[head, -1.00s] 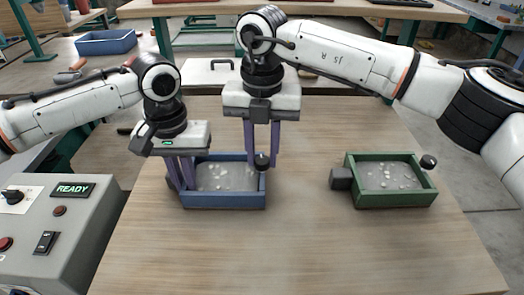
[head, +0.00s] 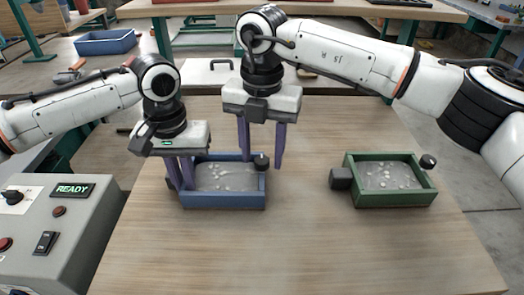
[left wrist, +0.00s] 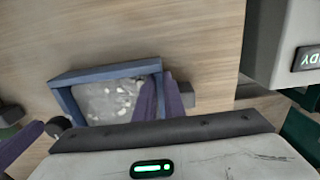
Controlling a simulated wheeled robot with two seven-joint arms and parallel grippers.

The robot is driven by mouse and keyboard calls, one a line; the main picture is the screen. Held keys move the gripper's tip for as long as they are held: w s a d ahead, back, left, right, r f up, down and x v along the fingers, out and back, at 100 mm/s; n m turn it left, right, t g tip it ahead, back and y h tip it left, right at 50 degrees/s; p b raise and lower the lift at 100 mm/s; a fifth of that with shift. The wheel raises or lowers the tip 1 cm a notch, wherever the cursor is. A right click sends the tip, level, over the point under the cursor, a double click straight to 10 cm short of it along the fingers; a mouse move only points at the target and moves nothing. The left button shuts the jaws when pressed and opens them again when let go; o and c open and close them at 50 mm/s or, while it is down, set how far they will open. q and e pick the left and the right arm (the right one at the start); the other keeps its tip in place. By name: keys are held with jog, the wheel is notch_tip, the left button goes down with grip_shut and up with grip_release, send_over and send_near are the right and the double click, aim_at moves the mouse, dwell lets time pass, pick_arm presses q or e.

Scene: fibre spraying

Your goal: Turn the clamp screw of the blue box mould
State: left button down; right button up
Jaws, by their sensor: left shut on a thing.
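The blue box mould (head: 223,202) sits on the wooden table with grey mix and pale lumps inside. Its clamp screw has a black knob (head: 262,162) at the mould's right end; the knob also shows in the left wrist view (left wrist: 58,127). My right gripper (head: 262,164) is open, its purple fingers spread apart with the knob between them. The exact finger contact is partly hidden.
A green box mould (head: 392,200) with a dark block and black knob stands at the right. A grey control box (head: 60,235) reading READY stands at the front left. A blue tray (head: 105,42) lies at the back left. The table's front middle is clear.

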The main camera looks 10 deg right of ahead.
aim_at(262, 159)
notch_tip(262, 159, up, 12)
dwell(0.7)
dwell(0.4)
pick_arm(q)
jog(key=c, duration=1.8)
grip_release()
jog(key=shift+o, duration=0.2)
notch_tip(262, 159, up, 12)
jog(key=shift+r, duration=0.15)
pick_arm(e)
jog(key=shift+r, duration=0.1)
